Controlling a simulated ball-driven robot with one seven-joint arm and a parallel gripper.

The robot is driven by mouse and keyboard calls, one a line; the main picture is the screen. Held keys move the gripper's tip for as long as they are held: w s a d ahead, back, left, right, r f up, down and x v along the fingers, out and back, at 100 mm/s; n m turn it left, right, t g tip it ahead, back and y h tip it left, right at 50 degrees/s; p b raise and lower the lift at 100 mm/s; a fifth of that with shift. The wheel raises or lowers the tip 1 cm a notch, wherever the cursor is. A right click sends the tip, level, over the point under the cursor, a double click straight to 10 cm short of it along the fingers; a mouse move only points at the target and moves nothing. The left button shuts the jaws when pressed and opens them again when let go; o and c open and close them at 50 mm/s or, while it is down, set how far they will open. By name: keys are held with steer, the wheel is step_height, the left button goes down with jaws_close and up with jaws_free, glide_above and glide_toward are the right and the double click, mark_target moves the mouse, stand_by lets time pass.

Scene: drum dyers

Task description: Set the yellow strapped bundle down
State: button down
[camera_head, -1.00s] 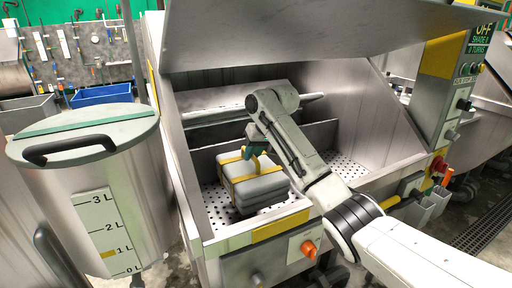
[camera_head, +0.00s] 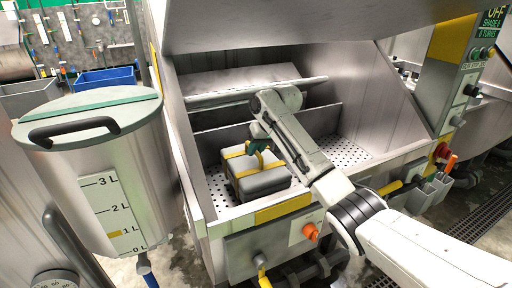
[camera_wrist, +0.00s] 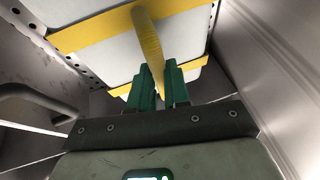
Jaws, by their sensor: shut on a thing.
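The grey bundle with yellow straps (camera_head: 262,182) is inside the open steel bin, over its perforated floor (camera_head: 222,194). It looks level and low, close to the floor. I cannot tell whether its underside touches. My gripper (camera_head: 259,144) is above the bundle, its green fingers shut on the yellow strap loop. In the wrist view the green fingertips (camera_wrist: 162,75) close around the yellow loop (camera_wrist: 149,42), with the bundle's pale face (camera_wrist: 100,62) beyond them. The bundle's underside is hidden.
The bin's raised lid (camera_head: 300,35) hangs above my arm. A steel divider (camera_head: 310,120) stands behind the bundle, and bare perforated floor (camera_head: 343,151) lies to its right. A lidded steel drum (camera_head: 130,190) stands left. An orange knob (camera_head: 310,232) is on the bin's front.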

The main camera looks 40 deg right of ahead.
steer(key=shift+f, duration=0.15)
steer(key=c, duration=1.5)
jaws_free()
steer(key=shift+f, duration=0.15)
steer(key=shift+c, duration=0.2)
steer(key=o, duration=0.4)
steer(key=shift+o, duration=0.2)
steer(key=shift+r, duration=0.3)
steer(key=v, duration=1.2)
steer(key=shift+r, duration=0.35)
